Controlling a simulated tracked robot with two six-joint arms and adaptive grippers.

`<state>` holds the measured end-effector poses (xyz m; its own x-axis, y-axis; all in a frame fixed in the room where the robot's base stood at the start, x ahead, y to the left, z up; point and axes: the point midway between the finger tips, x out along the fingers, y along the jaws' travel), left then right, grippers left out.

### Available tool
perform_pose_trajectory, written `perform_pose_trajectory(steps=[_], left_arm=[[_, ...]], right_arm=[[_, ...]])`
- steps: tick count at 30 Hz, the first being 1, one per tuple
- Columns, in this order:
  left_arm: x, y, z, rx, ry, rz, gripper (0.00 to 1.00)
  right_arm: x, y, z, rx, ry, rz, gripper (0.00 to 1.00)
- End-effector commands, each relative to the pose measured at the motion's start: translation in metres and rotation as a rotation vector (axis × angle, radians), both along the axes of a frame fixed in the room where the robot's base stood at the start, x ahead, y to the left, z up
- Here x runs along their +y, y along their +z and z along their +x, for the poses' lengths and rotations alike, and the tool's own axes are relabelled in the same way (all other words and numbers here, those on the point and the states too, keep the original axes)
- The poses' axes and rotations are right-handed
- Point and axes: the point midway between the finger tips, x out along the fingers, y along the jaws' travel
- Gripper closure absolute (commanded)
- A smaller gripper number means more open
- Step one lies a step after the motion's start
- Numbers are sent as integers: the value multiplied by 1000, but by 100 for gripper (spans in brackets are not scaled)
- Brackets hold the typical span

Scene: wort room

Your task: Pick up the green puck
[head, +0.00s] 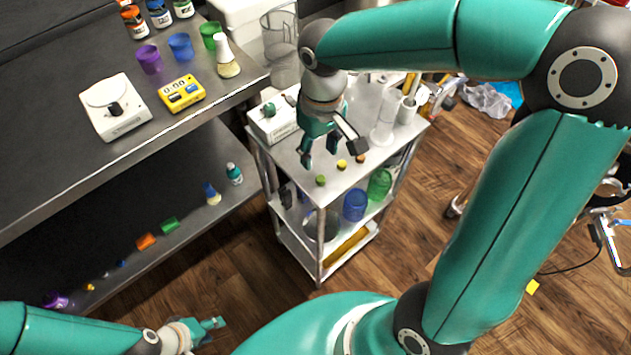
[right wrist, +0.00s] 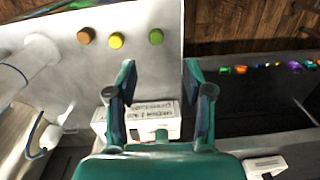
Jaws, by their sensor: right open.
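The green puck (head: 320,180) lies on the top of the metal cart (head: 343,191), close to its front edge. It also shows in the right wrist view (right wrist: 156,36), beyond the fingertips and between their lines. A yellow puck (head: 341,163) and an orange-brown puck (head: 361,157) lie in a row beside it. My right gripper (head: 331,152) is open and empty above the cart top, its fingers pointing down; it shows open in the right wrist view too (right wrist: 159,75). My left gripper (head: 216,324) is low at the bottom left, away from the cart; its finger gap is unclear.
A white device (head: 272,128) stands at the cart's left corner, and a clear cylinder (head: 384,122) at its right. Blue (head: 355,204) and green (head: 379,184) glassware stands on the shelf below. A dark bench (head: 55,85) with a scale and cups is at left.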

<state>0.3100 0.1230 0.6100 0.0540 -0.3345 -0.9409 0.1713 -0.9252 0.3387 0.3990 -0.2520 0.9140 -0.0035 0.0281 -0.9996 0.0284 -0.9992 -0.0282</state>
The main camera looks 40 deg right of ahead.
Motion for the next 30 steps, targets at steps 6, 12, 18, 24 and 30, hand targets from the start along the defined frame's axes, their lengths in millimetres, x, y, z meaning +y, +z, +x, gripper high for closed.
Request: perform_pose_trajectory(steps=[6, 12, 18, 24, 30], left_arm=[[0, -3, 0, 0, 0, 0, 60], [0, -3, 0, 0, 0, 0, 60], [0, -3, 0, 0, 0, 0, 60], [0, -4, 0, 0, 0, 0, 60], [0, -4, 0, 0, 0, 0, 60]], right_arm=[[-1, -31, -2, 2, -5, 1, 48], [-2, -41, -2, 1, -6, 0, 48], [-5, -70, -5, 5, -5, 1, 48], [-4, -86, -4, 1, -6, 2, 48], [-4, -86, -4, -1, -6, 2, 48]])
